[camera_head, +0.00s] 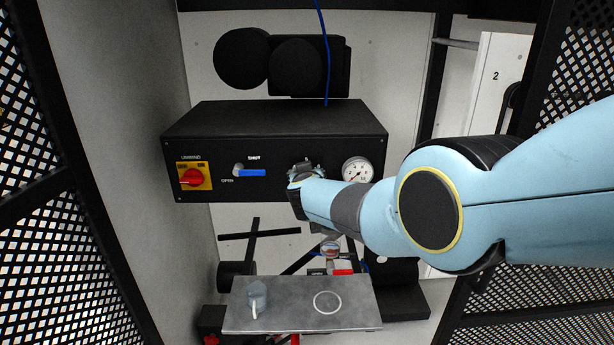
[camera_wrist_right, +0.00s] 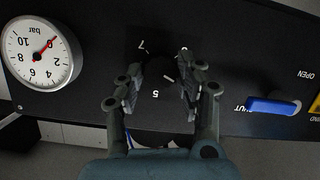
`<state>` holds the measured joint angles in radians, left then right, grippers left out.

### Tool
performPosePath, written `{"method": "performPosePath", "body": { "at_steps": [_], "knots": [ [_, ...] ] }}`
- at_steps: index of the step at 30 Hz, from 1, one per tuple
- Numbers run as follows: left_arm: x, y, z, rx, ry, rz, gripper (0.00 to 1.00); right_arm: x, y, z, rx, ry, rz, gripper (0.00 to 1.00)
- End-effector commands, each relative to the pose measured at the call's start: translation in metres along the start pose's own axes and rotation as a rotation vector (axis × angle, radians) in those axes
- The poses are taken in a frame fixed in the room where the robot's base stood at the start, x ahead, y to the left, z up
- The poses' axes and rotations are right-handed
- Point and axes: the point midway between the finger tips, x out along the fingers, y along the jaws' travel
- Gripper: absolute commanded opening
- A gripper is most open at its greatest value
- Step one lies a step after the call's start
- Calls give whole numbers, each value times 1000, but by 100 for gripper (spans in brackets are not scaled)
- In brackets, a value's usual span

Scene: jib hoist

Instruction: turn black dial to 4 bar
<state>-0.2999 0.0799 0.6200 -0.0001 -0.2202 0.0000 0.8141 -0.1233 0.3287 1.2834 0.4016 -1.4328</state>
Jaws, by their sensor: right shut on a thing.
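The black dial (camera_wrist_right: 160,72) is on the front of a black panel (camera_head: 283,136). My right gripper (camera_wrist_right: 158,88) has a finger on each side of it and is shut on it. In the head view my right gripper (camera_head: 303,172) covers most of the dial. The white pressure gauge (camera_head: 357,170) is right of the dial. In the wrist view the gauge (camera_wrist_right: 38,54) has its red needle near 0. My left gripper is not in view.
A blue lever (camera_head: 252,172) lies level left of the dial. A red knob on a yellow plate (camera_head: 193,177) is farther left. Below, a grey metal plate (camera_head: 293,310) bears a small grey object (camera_head: 257,294). Black mesh walls (camera_head: 50,220) stand at both sides.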

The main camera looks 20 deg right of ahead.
Motion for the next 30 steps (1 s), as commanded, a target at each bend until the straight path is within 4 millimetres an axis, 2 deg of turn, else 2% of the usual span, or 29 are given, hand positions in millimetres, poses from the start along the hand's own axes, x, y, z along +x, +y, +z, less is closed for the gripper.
{"method": "performPosePath", "body": {
  "at_steps": [2,3,8,23,26,30],
  "knots": [
    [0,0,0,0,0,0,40,0,-1,2,0,-3,-2,4],
    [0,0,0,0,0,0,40,0,-1,2,0,-3,-2,38],
    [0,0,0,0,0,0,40,0,-1,2,1,-2,-2,59],
    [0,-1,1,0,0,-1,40,0,0,1,17,1,-5,60],
    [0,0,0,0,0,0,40,0,1,1,75,5,-23,60],
    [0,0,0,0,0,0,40,0,3,2,261,16,-82,60]
  ]
}}
